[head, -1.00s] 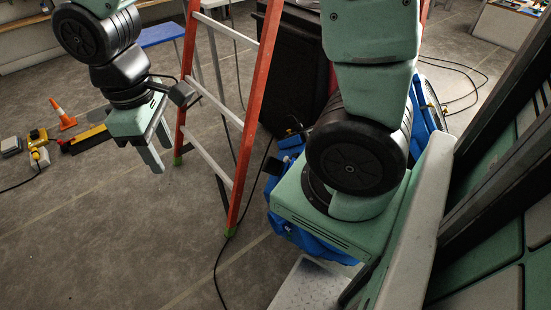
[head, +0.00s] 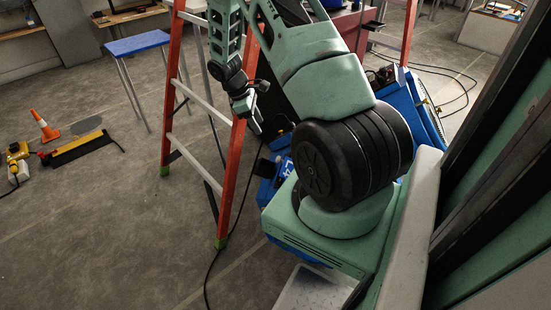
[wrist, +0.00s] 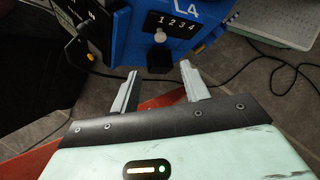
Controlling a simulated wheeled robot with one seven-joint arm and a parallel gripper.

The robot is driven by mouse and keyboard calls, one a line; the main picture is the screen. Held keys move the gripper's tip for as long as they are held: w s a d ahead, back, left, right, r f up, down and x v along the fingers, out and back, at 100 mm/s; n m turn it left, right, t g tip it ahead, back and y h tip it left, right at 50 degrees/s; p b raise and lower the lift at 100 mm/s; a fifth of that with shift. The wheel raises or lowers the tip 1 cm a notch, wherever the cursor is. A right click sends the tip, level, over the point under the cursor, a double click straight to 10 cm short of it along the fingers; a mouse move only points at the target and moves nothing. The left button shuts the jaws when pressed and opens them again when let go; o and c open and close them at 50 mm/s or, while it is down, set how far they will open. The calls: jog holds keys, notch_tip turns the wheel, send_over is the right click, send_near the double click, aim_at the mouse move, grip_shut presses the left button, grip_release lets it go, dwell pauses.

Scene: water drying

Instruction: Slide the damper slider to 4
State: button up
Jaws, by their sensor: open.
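The damper slider is likely the small whitish knob (wrist: 160,34) on a black plate marked 1 2 3 4 (wrist: 176,24) in the wrist view. The knob sits at the left end, below the 1. The plate is on a blue machine (wrist: 125,25) labelled L4, which shows partly behind my arm in the head view (head: 424,112). My gripper (wrist: 159,70) is open and empty, its fingers pointing toward the machine, apart from the knob. In the head view my gripper (head: 254,118) hangs beside the ladder; the slider cannot be made out there.
An orange stepladder (head: 235,160) stands close to my gripper. A black block (wrist: 160,58) juts out below the plate, and a black lever panel (wrist: 78,25) is to its left. Cables lie on the floor.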

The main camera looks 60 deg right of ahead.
aim_at(279, 160)
jog(key=b+x, duration=0.2)
jog(key=x, duration=1.4)
jog(key=shift+s+f, duration=0.1)
jog(key=shift+f, duration=0.05)
